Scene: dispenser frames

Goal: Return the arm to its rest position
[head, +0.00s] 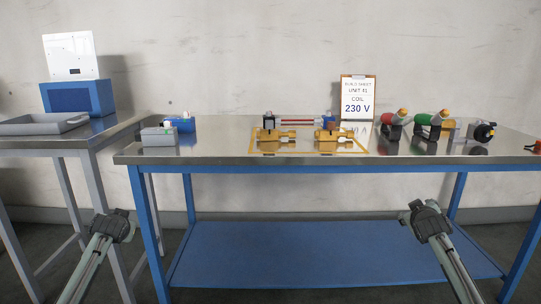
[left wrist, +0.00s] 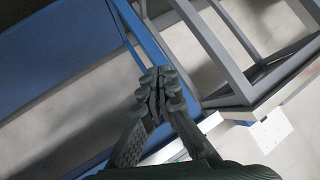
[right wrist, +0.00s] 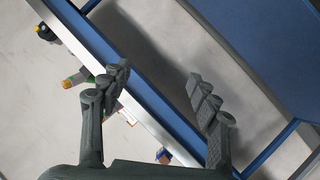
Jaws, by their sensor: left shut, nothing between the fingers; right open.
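My left arm comes in at the lower left of the head view, and its gripper (head: 113,222) is in front of the workbench and below its top. In the left wrist view the fingers of this gripper (left wrist: 158,88) meet, with nothing between them. My right arm comes in at the lower right of the head view, and its gripper (head: 424,211) is also in front of the bench and below its top. In the right wrist view the fingers of this gripper (right wrist: 160,92) are wide apart and empty. Both grippers are apart from the bench items.
The workbench (head: 220,151) carries two yellow fixtures (head: 270,138), a 230 V sheet (head: 357,98), red and green handled tools (head: 428,122) and a grey box (head: 159,137). A side table (head: 60,143) with a grey tray (head: 40,124) stands left. The blue lower shelf (head: 320,250) is bare.

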